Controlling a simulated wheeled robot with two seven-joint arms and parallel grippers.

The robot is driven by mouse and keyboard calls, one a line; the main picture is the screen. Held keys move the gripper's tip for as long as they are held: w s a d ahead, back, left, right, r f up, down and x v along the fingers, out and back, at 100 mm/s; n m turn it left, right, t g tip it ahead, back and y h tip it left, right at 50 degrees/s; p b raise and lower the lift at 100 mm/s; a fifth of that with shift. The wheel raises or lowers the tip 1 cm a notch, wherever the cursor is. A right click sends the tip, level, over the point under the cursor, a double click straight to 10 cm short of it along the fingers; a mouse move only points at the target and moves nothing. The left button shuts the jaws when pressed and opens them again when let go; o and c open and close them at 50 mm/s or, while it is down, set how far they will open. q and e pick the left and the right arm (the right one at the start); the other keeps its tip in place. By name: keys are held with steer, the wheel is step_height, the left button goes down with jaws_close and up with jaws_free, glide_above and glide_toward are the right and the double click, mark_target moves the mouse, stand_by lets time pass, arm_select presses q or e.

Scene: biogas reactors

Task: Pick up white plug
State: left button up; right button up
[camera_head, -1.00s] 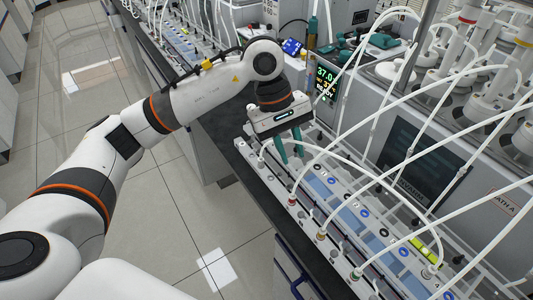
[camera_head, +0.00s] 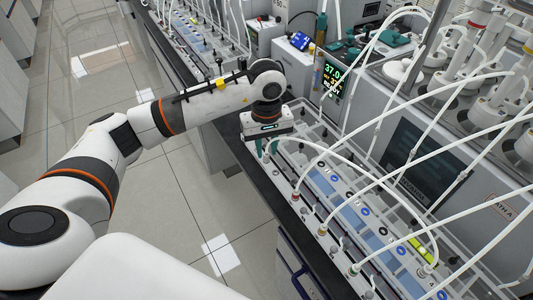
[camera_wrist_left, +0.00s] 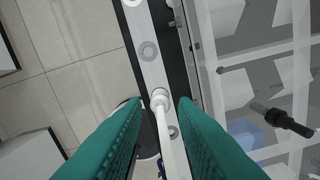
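In the left wrist view a white plug (camera_wrist_left: 160,95) with a white tube stands on the pale rail, its tube running down the picture between my fingers. My left gripper (camera_wrist_left: 160,104) is open, with one green finger on each side of the plug and tube and gaps visible. In the head view my left gripper (camera_head: 264,149) points down at the far end of the near tray row (camera_head: 321,212); the plug there is hard to make out behind the fingers and tubes. My right gripper is not in view.
White tubes (camera_head: 420,152) arch over the tray row on the right. A display reading 37.0 (camera_head: 335,76) stands behind the gripper. A black connector (camera_wrist_left: 286,122) lies right of the fingers in the wrist view. The tiled floor (camera_head: 165,220) left of the bench is clear.

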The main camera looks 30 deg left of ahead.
mark_target(266, 154)
arm_select(q)
steer(key=shift+f, duration=1.3)
jaws_close()
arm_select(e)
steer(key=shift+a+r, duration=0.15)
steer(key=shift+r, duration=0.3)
arm_select(q)
steer(key=shift+w+r, duration=0.1)
steer(key=shift+r, duration=0.05)
